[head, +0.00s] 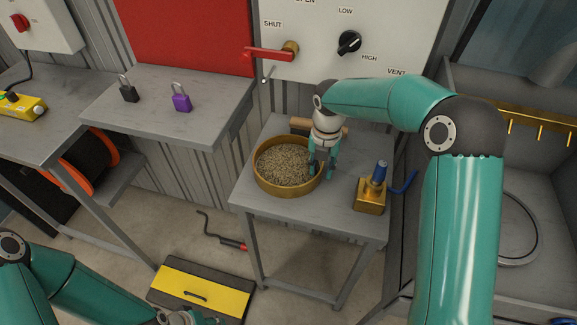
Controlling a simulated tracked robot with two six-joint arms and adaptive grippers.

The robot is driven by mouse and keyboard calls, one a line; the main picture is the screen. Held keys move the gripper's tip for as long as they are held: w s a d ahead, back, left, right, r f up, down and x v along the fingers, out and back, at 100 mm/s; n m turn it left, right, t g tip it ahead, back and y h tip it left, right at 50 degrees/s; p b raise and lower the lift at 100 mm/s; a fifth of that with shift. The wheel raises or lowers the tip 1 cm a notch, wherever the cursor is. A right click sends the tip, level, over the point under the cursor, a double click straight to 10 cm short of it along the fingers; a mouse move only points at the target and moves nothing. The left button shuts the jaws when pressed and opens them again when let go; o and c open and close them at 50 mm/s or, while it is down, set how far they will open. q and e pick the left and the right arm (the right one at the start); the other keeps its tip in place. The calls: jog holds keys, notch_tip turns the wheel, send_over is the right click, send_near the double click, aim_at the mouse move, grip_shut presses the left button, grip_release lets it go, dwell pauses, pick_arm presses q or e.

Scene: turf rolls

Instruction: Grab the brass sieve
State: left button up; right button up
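The brass sieve (284,190) is a round, gold-coloured pan filled with grainy tan material. It sits upright on a small grey metal table in the middle of the head view. My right gripper (322,171) points down at the sieve's right rim. Its two fingers are apart, one over the inside edge and one outside the rim. The gap between them looks wider than the rim, and I cannot tell whether either finger touches it. My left gripper (187,318) is low at the bottom edge, partly cut off, and its fingers are not clear.
A brass block with a blue top (371,195) stands right of the sieve on the small table (305,208). A wooden cylinder (300,122) lies behind my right gripper. A shelf at left holds a black padlock (128,93) and a purple padlock (181,102). A yellow-black case (202,290) is on the floor.

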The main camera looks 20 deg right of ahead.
grip_shut()
jog(key=shift+r, duration=0.1)
dwell(0.4)
